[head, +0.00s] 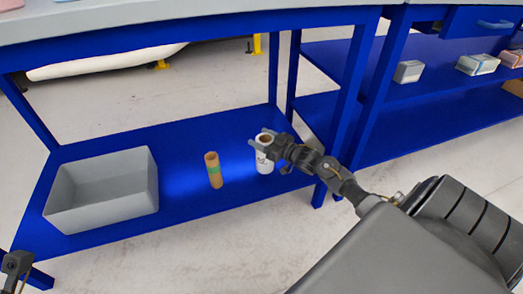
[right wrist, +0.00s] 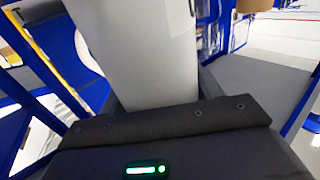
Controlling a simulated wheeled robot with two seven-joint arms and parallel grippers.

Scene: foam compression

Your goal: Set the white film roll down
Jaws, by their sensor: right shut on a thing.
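The white film roll (head: 264,161) is upright over the right part of the blue lower shelf (head: 120,215) in the head view. Its brown core shows at the top. My right gripper (head: 267,141) is shut on the roll near its upper end, coming in from the right. I cannot tell whether the roll's bottom touches the shelf. In the right wrist view, a pale upright surface rises in front of the dark gripper body, and the fingertips are not clear. My left gripper (head: 16,264) is at the lower left corner, partly cut off, away from the roll.
A brown roll with a green band (head: 214,170) stands on the shelf left of the white roll. A grey bin (head: 103,190) is at the shelf's left. Blue table legs (head: 350,95) stand right of my right gripper. Bare shelf lies between the rolls.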

